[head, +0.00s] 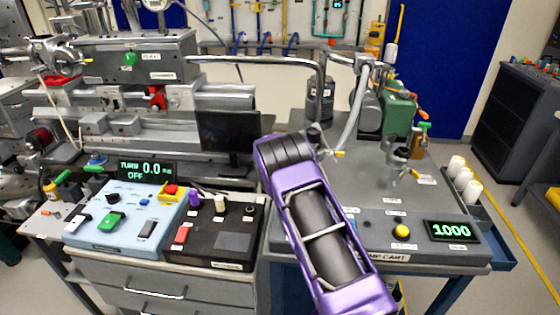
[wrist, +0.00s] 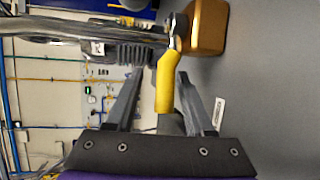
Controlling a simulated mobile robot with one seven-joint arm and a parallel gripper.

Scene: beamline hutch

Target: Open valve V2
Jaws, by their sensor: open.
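A yellow lever handle (wrist: 168,82) lies between the two grey fingers of my gripper (wrist: 160,76) in the wrist view. The fingers are open, one on each side, with a visible gap on the left; I cannot tell whether the right one touches. The lever joins a metal fitting beside a brass-coloured block (wrist: 207,27). No V2 label is readable. A small label (wrist: 218,112) lies on the grey surface.
A cart top (head: 375,200) carries a yellow button (head: 402,231), a display reading 1000 (head: 451,230) and another valve (head: 424,127) at the right. A metal pipe (head: 260,60) and a pale hose (head: 352,110) run close by. Control boxes (head: 128,212) stand at left.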

